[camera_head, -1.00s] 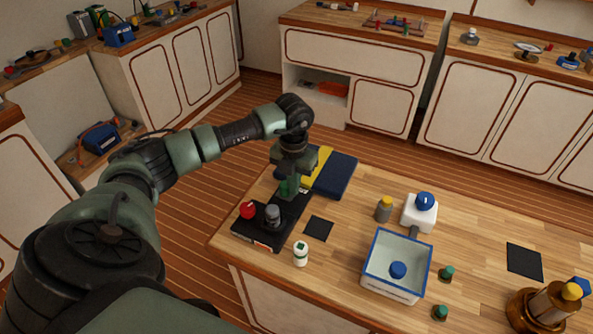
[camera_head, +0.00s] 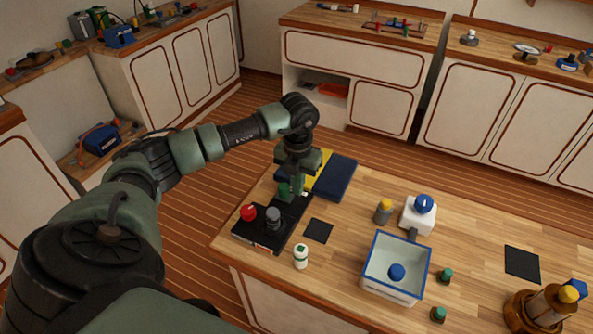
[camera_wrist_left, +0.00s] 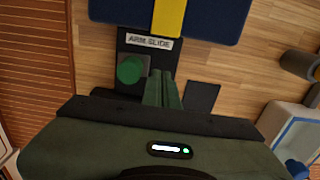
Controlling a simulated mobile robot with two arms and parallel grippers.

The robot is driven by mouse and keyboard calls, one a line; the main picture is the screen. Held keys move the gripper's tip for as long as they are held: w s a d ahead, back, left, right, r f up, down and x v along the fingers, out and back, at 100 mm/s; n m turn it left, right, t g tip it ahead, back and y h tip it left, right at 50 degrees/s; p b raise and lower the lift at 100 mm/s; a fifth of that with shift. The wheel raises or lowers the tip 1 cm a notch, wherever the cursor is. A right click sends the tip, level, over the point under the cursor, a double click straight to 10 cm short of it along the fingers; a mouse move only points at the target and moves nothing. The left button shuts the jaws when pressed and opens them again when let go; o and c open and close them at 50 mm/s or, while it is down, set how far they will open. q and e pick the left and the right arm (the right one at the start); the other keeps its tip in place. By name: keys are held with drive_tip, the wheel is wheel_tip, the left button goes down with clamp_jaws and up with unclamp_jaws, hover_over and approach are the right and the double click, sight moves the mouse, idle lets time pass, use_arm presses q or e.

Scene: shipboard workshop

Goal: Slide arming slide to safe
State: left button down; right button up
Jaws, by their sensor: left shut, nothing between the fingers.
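The black control panel (camera_head: 266,238) lies on the near left of the wooden bench. A plate reading "ARM SLIDE" (camera_wrist_left: 150,42) is at its far end in the left wrist view. The green knob of the arming slide (camera_wrist_left: 131,70) stands just below and left of that plate, and it also shows in the head view (camera_head: 284,190). My left gripper (camera_head: 296,192) is shut and empty, pointing down over the panel. Its fingers (camera_wrist_left: 163,88) are just right of the knob; I cannot tell whether they touch it. My right gripper is not in view.
A red knob (camera_head: 248,212) and a grey knob (camera_head: 273,217) stand at the panel's near end. A dark blue book (camera_head: 337,178) with a yellow band lies beyond it. A white bottle (camera_head: 301,257) and a blue-rimmed box (camera_head: 372,280) stand to the right.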

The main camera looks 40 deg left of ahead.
use_arm(q)
wheel_tip(320, 180, up, 6)
drive_tip(key=p, duration=0.3)
drive_tip(key=shift+f, duration=0.25)
idle(0.4)
